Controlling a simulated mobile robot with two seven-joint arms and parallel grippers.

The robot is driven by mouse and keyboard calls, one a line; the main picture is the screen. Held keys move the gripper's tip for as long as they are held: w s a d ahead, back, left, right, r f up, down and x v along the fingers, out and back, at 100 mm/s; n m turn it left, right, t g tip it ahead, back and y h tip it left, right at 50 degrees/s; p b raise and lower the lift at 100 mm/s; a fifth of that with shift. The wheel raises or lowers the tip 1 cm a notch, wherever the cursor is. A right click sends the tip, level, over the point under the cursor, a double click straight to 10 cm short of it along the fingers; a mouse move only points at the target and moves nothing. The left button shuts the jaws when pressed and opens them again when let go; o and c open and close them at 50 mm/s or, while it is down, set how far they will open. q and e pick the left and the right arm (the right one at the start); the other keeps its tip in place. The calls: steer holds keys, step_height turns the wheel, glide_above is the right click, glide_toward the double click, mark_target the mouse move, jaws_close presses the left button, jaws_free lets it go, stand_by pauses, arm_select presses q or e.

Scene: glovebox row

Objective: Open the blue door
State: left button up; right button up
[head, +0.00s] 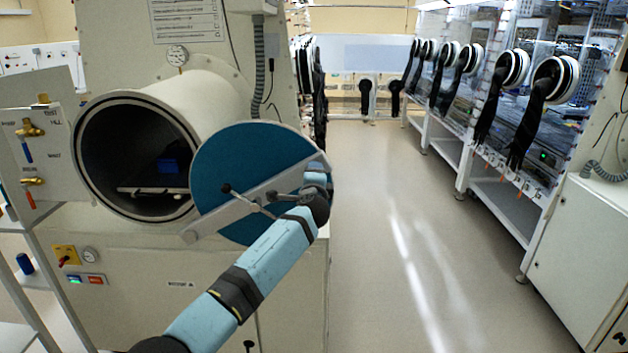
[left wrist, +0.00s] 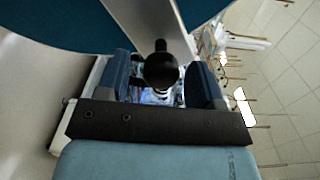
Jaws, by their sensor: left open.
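The round blue door (head: 250,150) is swung out from the chamber's round opening (head: 135,155), which shows dark inside. A grey bar (head: 235,208) crosses the door, with a thin handle and small black knobs (head: 226,188) near its middle. My left gripper (head: 318,178) is at the door's right edge, by the end of the bar. In the left wrist view, the open fingers of my left gripper (left wrist: 162,80) stand on either side of a black ball knob (left wrist: 161,70), with the blue door (left wrist: 60,22) behind. Contact with the knob cannot be told. My right gripper is not in view.
A blue object (head: 170,165) lies inside the chamber on a pale tray (head: 150,191). A valve panel (head: 38,150) is left of the opening. Gloveboxes with black gloves (head: 535,110) line the right side. The floor (head: 390,230) between is clear.

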arm_select(q)
steer(key=shift+s, duration=0.1)
steer(key=s, duration=1.3)
steer(key=shift+s+a, duration=0.25)
steer(key=shift+s, duration=0.05)
steer(key=shift+f, duration=0.1)
steer(key=s+a+f+n+g+h+p, duration=0.15)
steer(key=s+a+f+n, duration=0.3)
steer(key=s+f, duration=0.5)
steer(key=s+a+f+n+g+h+p, duration=0.1)
steer(key=s+a+f+n+g+p, duration=0.35)
steer(key=f, duration=0.75)
steer(key=s+a+f+n+p, duration=0.1)
steer(key=s+a, duration=0.3)
steer(key=s, duration=0.5)
steer(key=s+a+f+n+p, duration=0.1)
steer(key=s+a+f+n, duration=0.2)
steer(key=s, duration=0.6)
steer(key=s+a+f+n+g, duration=0.1)
steer(key=s+a+f+n, duration=0.1)
steer(key=s, duration=0.8)
steer(key=a+n, duration=0.1)
steer(key=a, duration=0.1)
steer(key=shift+a+f+n+p, duration=0.2)
steer(key=shift+a+n+p, duration=0.1)
steer(key=shift+p, duration=0.1)
